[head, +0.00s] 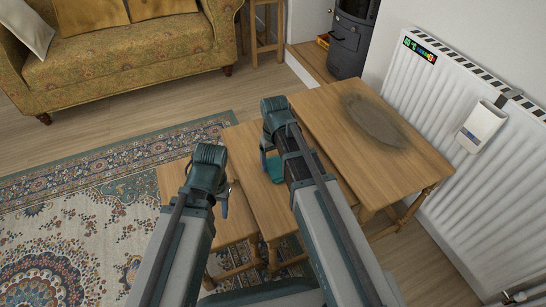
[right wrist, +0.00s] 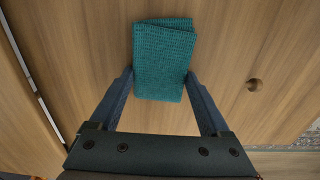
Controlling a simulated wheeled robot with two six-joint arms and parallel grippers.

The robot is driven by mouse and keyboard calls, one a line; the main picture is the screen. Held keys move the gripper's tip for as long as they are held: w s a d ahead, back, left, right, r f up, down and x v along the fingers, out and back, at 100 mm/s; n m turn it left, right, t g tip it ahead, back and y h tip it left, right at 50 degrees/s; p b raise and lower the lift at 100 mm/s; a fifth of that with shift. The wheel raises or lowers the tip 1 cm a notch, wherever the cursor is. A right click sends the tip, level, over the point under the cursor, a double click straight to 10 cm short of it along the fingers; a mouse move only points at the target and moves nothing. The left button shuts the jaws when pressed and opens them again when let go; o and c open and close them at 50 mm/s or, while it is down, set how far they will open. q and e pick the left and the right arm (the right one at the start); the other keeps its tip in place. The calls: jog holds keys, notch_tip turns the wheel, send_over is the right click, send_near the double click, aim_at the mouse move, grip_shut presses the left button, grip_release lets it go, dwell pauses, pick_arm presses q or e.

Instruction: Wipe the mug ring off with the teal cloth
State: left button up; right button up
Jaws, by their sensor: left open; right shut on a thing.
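The mug ring shows as a dark grey-brown oval smudge (head: 374,120) on the top of the tallest wooden table (head: 320,100), at the right of the head view. The folded teal cloth (head: 275,171) is over the middle table, left of the smudge and partly hidden by my right arm. My right gripper (right wrist: 160,78) is shut on the cloth (right wrist: 165,50), with a finger on each side. Wood lies below it; I cannot tell whether the cloth touches it. My left gripper (head: 226,197) is open and empty over the lowest table, its fingers partly hidden.
The middle table (head: 246,148) and the lowest table (head: 172,182) step down to the left. A white radiator (head: 440,110) stands along the tallest table's right side. A black stove (head: 350,42) is behind. A patterned sofa (head: 130,50) and rug (head: 80,225) are at left.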

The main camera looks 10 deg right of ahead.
pick_arm(q)
jog(key=shift+f, duration=0.1)
pick_arm(e)
jog(key=shift+s+d+f, duration=0.1)
jog(key=shift+s+d, duration=0.05)
jog(key=shift+s, duration=0.8)
jog(key=shift+w, duration=0.15)
jog(key=shift+w+a, duration=0.2)
jog(key=shift+w, duration=0.85)
jog(key=shift+w+a, duration=0.2)
jog(key=shift+w, duration=0.8)
jog(key=shift+w+a, duration=0.2)
jog(key=shift+w, duration=0.85)
jog(key=shift+w+a, duration=0.2)
jog(key=shift+w, duration=0.85)
